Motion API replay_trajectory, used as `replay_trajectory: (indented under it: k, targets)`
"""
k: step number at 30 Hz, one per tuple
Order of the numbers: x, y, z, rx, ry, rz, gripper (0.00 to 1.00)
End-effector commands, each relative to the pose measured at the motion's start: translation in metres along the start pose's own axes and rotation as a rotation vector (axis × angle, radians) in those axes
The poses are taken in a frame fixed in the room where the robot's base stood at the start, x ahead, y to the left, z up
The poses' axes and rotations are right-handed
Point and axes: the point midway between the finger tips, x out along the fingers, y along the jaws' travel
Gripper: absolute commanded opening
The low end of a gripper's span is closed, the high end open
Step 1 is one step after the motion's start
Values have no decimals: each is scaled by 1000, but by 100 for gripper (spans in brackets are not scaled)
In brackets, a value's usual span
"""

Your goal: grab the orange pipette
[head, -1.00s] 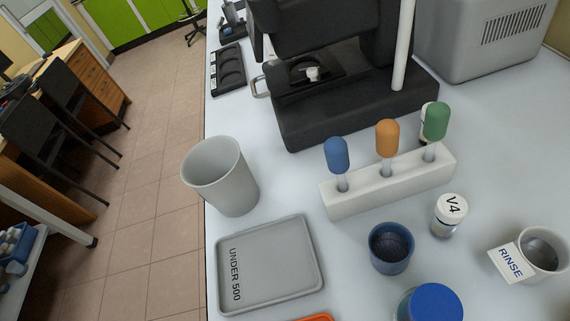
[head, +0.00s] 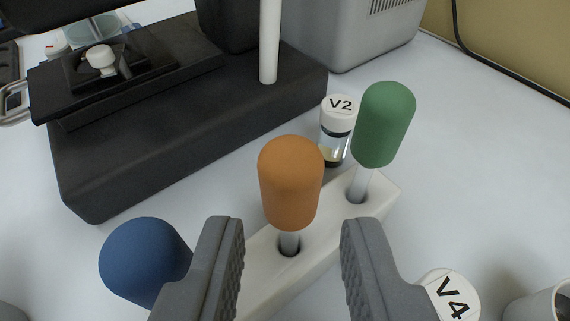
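The orange pipette (head: 290,182) stands upright in the middle hole of a white rack (head: 318,255), its orange bulb on top and a clear stem below. My gripper (head: 292,240) is open and empty. Its two grey fingers show at the bottom of the view, one to the left and one to the right of the orange pipette in the picture. The bulb lies between and just beyond the fingertips, and I see no contact. The blue pipette (head: 145,258) is left of the left finger, which partly hides it. The green pipette (head: 384,125) stands right of the orange one.
A V2 vial (head: 337,130) stands behind the rack near the green pipette. A V4 vial (head: 450,298) is at the lower right, with a cup (head: 548,303) beside it. A black instrument base (head: 180,130) fills the back left.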

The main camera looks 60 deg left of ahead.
Motion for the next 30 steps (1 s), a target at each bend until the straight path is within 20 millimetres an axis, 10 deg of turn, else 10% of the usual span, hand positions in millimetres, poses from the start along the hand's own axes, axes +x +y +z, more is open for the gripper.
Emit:
replay_trajectory:
  k: [30]
  targets:
    - [55, -2, -8, -2, 0, 0, 26]
